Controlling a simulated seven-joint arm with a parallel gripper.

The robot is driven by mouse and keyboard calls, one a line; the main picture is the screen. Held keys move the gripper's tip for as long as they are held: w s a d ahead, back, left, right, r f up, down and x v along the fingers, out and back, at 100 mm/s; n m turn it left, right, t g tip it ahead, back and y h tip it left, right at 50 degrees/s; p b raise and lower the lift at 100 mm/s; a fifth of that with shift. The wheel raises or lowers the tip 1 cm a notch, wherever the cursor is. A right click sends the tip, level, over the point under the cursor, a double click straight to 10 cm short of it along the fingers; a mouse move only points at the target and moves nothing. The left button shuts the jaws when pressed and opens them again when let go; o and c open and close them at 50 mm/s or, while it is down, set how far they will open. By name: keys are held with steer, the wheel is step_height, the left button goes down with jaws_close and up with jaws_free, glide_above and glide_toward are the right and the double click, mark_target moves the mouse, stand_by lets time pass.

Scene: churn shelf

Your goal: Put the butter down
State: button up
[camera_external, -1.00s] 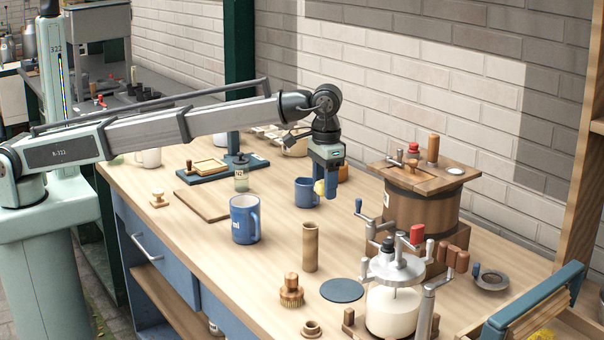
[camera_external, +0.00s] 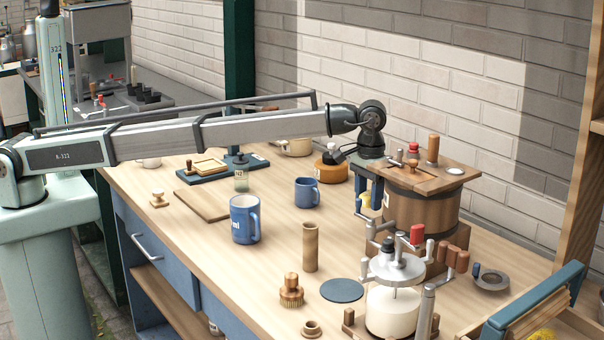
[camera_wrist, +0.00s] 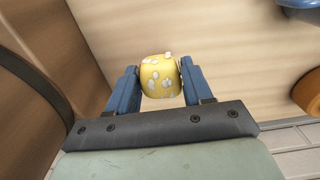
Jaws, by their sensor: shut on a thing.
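The butter (camera_wrist: 161,78) is a small yellow lump with pale flecks. In the wrist view it sits between the two blue fingers of my gripper (camera_wrist: 160,85), which is shut on it. In the external view my gripper (camera_external: 368,195) hangs just left of the wooden barrel churn, behind the crank handles. A bit of the yellow butter (camera_external: 366,201) shows between the fingers there. The gap between the butter and the bench top is hard to judge.
The barrel churn (camera_external: 425,212) stands close on the right of my gripper. A glass churn with cranks (camera_external: 392,308) is in front. A small blue mug (camera_external: 307,192) and an orange round object (camera_external: 331,172) are to the left. Bare bench lies around the dark blue disc (camera_external: 342,290).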

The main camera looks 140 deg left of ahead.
mark_target(369, 193)
steer(key=shift+f, duration=2.5)
steer(key=shift+f, duration=0.15)
steer(key=o, duration=1)
steer(key=shift+o, duration=0.2)
step_height(369, 193, up, 12)
steer(key=shift+r, duration=0.2)
